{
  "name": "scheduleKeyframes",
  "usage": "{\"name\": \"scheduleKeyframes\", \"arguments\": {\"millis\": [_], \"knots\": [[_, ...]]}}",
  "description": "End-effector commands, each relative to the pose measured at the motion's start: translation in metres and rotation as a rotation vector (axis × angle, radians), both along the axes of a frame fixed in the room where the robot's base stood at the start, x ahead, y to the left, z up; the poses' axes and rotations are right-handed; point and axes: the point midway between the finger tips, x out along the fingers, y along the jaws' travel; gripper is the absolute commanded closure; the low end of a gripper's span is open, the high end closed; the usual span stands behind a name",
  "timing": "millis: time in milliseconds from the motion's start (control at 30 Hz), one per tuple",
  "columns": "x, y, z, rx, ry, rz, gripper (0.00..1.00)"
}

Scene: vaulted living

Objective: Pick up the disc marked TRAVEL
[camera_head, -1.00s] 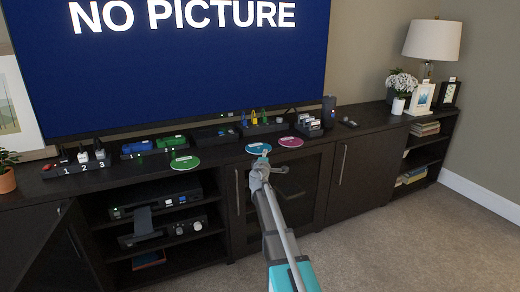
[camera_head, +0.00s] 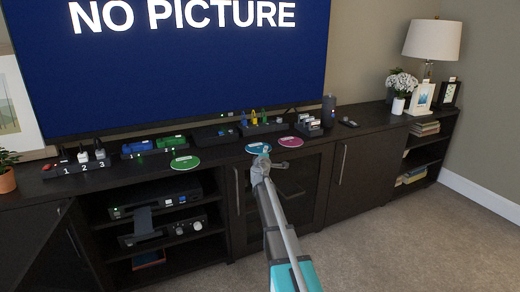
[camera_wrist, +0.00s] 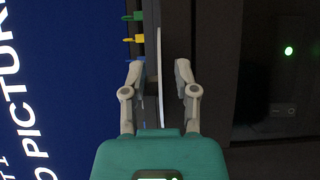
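Three flat discs lie along the front of the dark cabinet top: a green disc (camera_head: 185,163), a blue disc (camera_head: 256,148) and a magenta disc (camera_head: 291,142). Their print is too small to read, so I cannot tell which is marked TRAVEL. My gripper (camera_head: 265,157) is at the cabinet's front edge, overlapping the blue disc's near side. In the wrist view my gripper (camera_wrist: 159,70) is open. A thin pale disc edge (camera_wrist: 160,78) shows between its fingers, with a gap on both sides. It appears to be the blue disc; its face is hidden there.
A small rack (camera_head: 309,126) stands right of the magenta disc. The large screen (camera_head: 180,60) rises behind.

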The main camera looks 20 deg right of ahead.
Motion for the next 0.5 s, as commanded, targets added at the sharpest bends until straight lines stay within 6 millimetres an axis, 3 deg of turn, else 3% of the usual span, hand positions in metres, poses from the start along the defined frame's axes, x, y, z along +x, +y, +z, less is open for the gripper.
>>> {"name": "scheduleKeyframes", "arguments": {"millis": [33,167,500], "knots": [[0.0000,0.0000,0.0000,0.000,0.000,0.000,0.78],[0.0001,0.0002,0.0000,0.000,0.000,0.000,1.00],[0.0001,0.0004,0.0000,0.000,0.000,0.000,1.00]]}}
